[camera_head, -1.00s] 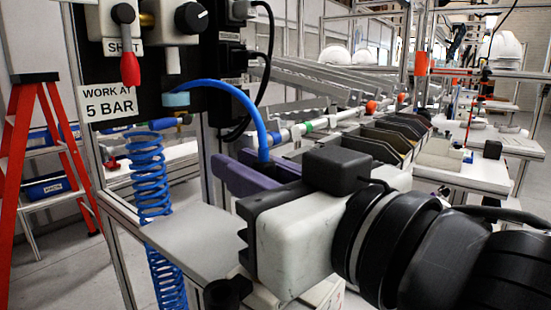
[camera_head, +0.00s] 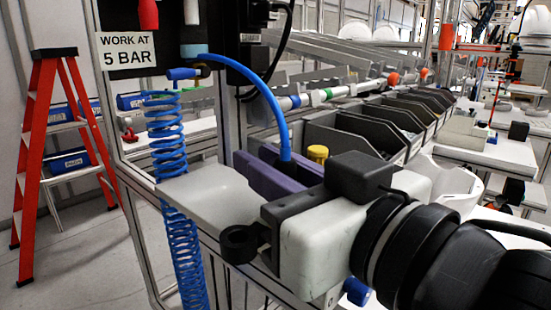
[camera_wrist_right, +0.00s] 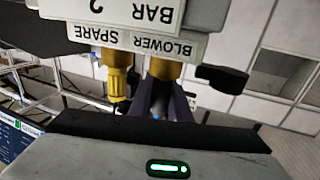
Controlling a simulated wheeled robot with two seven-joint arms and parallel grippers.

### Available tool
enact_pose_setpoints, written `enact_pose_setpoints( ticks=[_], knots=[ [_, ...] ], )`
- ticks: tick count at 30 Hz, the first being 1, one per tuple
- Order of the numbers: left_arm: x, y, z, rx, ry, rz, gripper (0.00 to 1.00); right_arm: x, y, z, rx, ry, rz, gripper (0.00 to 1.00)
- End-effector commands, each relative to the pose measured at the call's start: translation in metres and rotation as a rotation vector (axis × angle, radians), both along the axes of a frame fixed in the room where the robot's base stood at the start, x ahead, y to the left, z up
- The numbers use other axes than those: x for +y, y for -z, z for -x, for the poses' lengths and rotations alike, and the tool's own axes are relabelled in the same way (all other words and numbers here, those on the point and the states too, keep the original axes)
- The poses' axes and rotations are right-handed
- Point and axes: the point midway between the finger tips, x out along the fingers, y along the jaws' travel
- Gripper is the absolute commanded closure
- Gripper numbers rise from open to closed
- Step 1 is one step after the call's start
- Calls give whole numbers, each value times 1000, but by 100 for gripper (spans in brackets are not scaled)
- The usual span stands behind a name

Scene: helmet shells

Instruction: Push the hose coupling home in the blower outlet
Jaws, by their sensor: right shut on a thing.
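My right gripper (camera_head: 278,169) has purple fingers shut on the lower end of the blue hose (camera_head: 262,92). The hose arcs down from a blue fitting at the left into the fingers, which hide the coupling. In the right wrist view, upside down, the brass blower outlet (camera_wrist_right: 166,69) sits under the label "BLOWER SPARE" (camera_wrist_right: 157,45). The purple fingers (camera_wrist_right: 160,107) reach to it, in line, with a dark part between them. I cannot tell how deep the coupling sits. My left gripper is not in view.
The spare outlet's yellow cap (camera_head: 318,153) stands close beside my right fingers. A black lever (camera_head: 240,243) sticks out left of the gripper. A coiled blue hose (camera_head: 168,140) hangs at the left. Grey bins (camera_head: 345,140) stand behind. A red stepladder (camera_head: 36,150) stands far left.

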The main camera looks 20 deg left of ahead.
Motion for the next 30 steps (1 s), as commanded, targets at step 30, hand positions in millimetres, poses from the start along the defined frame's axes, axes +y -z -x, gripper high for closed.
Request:
enact_pose_setpoints(
  ticks=[30],
  knots=[
    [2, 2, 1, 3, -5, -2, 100, 0, 2, 0, 1, 0, 1, 62]
  ],
)
